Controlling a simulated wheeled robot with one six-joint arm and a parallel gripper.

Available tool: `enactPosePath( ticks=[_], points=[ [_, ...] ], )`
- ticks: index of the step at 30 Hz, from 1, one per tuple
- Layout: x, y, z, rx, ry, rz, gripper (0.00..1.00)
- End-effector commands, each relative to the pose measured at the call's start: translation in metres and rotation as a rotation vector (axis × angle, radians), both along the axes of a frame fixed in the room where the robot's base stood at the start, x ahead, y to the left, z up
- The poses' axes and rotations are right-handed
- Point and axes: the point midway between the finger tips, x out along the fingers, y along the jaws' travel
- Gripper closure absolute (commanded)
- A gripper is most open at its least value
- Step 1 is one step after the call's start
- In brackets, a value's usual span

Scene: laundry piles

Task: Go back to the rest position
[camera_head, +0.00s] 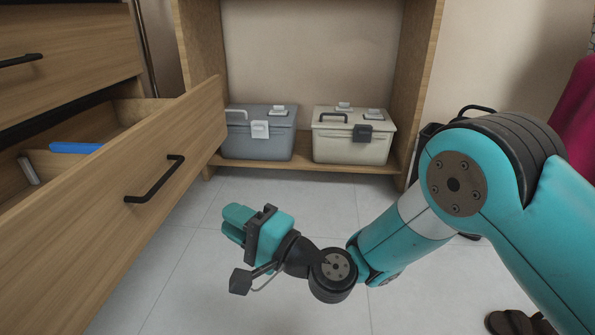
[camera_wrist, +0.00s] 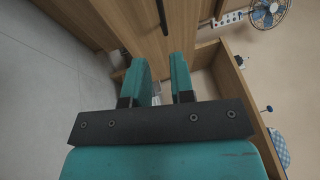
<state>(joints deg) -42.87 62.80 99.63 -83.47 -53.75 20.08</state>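My gripper (camera_head: 236,222) hangs above the tiled floor in the middle of the head view, in front of the open drawer (camera_head: 150,200) and pointing to the left. In the wrist view its two teal fingers (camera_wrist: 161,78) stand apart with a gap between them. Nothing shows between the fingers. My arm reaches in from the right side of the head view, bent at the elbow.
The pulled-out wooden drawer, with a black handle (camera_head: 155,180), holds a blue item (camera_head: 75,147). A grey toolbox (camera_head: 258,145) and a beige toolbox (camera_head: 350,148) sit on a low shelf. Dark shoes (camera_head: 512,323) lie lower right. A fan (camera_wrist: 268,12) shows in the wrist view.

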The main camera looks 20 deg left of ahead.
Motion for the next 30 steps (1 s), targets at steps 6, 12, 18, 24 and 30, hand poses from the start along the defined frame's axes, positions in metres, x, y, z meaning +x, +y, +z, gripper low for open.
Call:
enactPosePath(
  ticks=[6,12,18,24,30],
  points=[
    [0.001,-0.008,0.046,-0.042,-0.088,0.034,0.77],
    [-0.008,-0.055,0.162,-0.275,-0.38,0.157,0.77],
    [-0.028,-0.141,0.245,-0.631,-0.609,0.282,0.77],
    [-0.06,-0.245,0.297,-0.989,-0.671,0.388,0.77],
    [-0.096,-0.324,0.325,-1.235,-0.621,0.46,0.77]
  ],
)
